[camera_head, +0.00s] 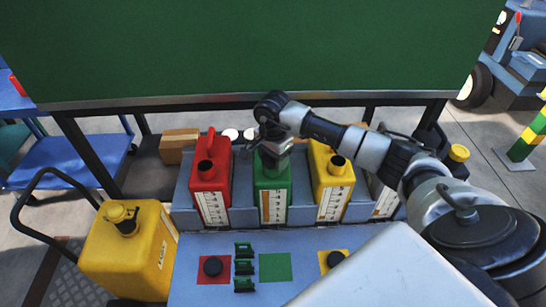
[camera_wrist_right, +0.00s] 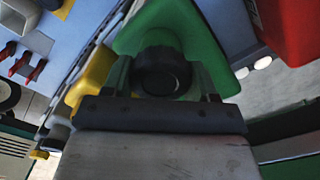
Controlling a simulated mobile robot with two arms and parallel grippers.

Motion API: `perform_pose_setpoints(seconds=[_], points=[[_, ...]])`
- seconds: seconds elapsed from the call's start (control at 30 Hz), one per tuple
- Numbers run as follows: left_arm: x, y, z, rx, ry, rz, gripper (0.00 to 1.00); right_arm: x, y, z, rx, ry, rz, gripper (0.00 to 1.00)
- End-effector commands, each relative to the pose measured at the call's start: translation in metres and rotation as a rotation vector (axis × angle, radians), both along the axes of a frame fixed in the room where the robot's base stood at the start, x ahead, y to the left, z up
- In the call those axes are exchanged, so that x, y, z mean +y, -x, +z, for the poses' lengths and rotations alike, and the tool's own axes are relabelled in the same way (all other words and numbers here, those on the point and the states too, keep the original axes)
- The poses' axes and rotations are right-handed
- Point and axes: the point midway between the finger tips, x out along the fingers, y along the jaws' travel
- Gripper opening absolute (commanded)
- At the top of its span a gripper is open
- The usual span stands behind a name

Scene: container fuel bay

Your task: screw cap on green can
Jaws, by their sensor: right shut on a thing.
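The green can (camera_head: 272,197) stands upright in the row on the bench, between a red can (camera_head: 210,183) and a yellow can (camera_head: 331,188). My right gripper (camera_head: 271,155) is over its top, pointing down, and hides its mouth in the head view. In the right wrist view a black cap (camera_wrist_right: 162,71) sits between the fingers of the gripper, which is shut on it. The green can (camera_wrist_right: 205,45) is right behind the cap. I cannot tell whether the cap is seated on the neck. My left gripper is not in view.
A black cap (camera_head: 213,266) lies on a red square and another (camera_head: 336,259) on a yellow square. The green square (camera_head: 275,267) is bare. Small green pieces (camera_head: 244,267) stand between. A large yellow container (camera_head: 127,250) is at left. A green panel (camera_head: 250,50) hangs behind.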

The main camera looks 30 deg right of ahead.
Motion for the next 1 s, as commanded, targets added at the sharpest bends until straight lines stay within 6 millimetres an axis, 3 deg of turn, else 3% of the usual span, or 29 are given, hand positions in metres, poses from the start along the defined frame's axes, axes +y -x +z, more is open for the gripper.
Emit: perform_pose_setpoints(seconds=[1.0], points=[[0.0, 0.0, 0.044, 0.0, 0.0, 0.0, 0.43, -0.001, -0.002, 0.005, -0.008, -0.004, -1.47, 0.36]])
